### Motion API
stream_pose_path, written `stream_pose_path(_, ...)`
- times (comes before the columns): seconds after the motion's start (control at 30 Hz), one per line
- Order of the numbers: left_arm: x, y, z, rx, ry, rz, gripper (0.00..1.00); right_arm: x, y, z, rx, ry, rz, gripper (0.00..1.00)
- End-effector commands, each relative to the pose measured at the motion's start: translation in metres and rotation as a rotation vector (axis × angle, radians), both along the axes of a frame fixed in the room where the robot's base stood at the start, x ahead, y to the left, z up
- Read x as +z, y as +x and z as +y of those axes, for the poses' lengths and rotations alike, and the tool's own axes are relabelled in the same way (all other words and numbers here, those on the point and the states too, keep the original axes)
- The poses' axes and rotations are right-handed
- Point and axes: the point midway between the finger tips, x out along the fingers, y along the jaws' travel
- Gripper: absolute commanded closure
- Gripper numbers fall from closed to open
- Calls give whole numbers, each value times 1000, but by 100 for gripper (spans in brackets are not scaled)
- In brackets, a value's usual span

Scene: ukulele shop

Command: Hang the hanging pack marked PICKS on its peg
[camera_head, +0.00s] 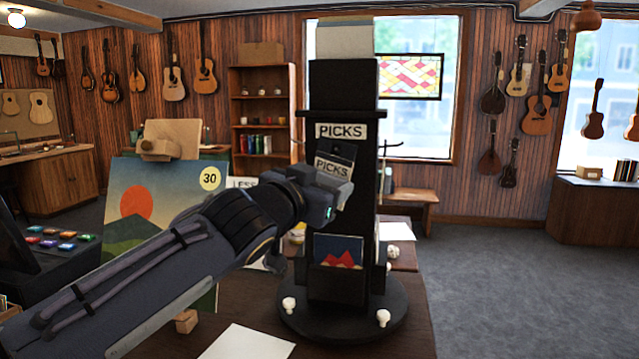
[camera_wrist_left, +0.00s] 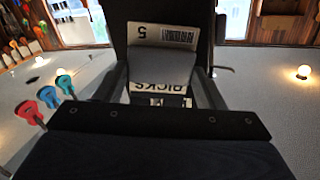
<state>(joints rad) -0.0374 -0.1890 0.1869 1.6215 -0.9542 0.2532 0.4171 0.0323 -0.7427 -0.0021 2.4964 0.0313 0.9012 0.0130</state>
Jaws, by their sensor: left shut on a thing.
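The hanging pack marked PICKS (camera_head: 333,167) is dark with a pale label. My left gripper (camera_head: 332,186) is shut on it, in front of the black display stand (camera_head: 343,88). A white PICKS sign (camera_head: 341,130) is on the stand just above the pack. The peg under that sign is not visible; the pack and gripper cover that area. In the left wrist view, the pack's label (camera_wrist_left: 158,87) shows upside down between the fingers of my left gripper (camera_wrist_left: 160,75). A white barcode tag (camera_wrist_left: 163,36) marked 5 shows beyond. I cannot tell whether the pack touches the stand.
The stand's round base (camera_head: 343,325) carries white knobs and stands on a dark table. A mountain-picture card (camera_head: 338,252) sits low on the stand. A sunset poster (camera_head: 150,215) is close behind my left arm. A thin hook (camera_head: 389,145) sticks out at the stand's right side.

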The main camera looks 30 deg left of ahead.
Motion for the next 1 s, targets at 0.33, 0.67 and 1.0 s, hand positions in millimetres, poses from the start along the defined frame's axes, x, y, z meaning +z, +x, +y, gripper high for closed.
stream_pose_path(0.33,-8,18,5,2,1,1,59,-6,0,0,0,0,0,100)
stream_pose_path(0.67,-10,22,6,1,1,2,59,-11,0,0,0,0,0,100)
stream_pose_path(1.0,-11,22,6,1,1,4,59,-11,0,0,0,0,0,100)
